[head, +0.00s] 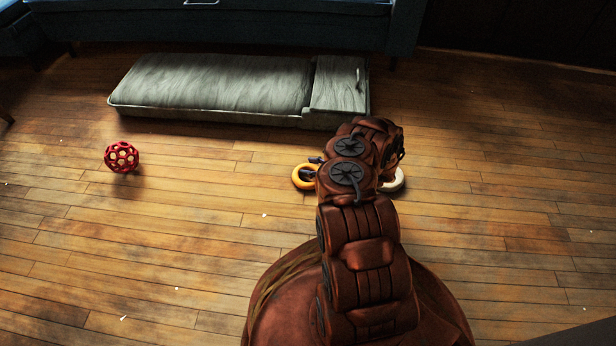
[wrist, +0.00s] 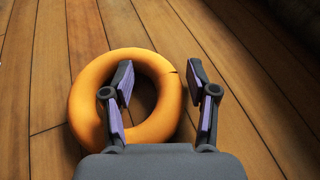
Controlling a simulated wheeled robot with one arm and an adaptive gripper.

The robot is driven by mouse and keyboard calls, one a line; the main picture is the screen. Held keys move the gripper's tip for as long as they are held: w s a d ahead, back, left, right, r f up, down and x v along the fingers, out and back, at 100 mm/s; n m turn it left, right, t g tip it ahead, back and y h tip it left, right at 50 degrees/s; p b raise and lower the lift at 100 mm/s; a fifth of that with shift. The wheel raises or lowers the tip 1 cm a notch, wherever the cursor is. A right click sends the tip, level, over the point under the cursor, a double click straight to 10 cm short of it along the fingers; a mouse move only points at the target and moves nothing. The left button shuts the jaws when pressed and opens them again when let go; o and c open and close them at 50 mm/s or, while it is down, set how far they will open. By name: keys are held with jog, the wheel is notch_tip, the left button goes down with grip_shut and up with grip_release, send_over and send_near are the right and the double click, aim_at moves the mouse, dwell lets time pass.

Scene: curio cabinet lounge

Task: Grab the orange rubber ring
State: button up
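The orange rubber ring (wrist: 82,100) lies flat on the wooden floor in the wrist view. In the head view the ring (head: 297,178) shows at the left of my arm, which hides its right part. My gripper (wrist: 159,67) is open over it, with its two fingers apart. The left finger overlaps the ring's hole and left part in the picture; the right finger is just outside its right edge. The right side of the ring shows between the fingers. I cannot tell whether either finger touches it.
A red openwork ball (head: 122,157) lies on the floor to the left. A cream object (head: 397,181) is partly hidden right of my arm. The left floor is mostly clear.

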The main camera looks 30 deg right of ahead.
jog(key=c, duration=1)
jog(key=shift+o, duration=0.2)
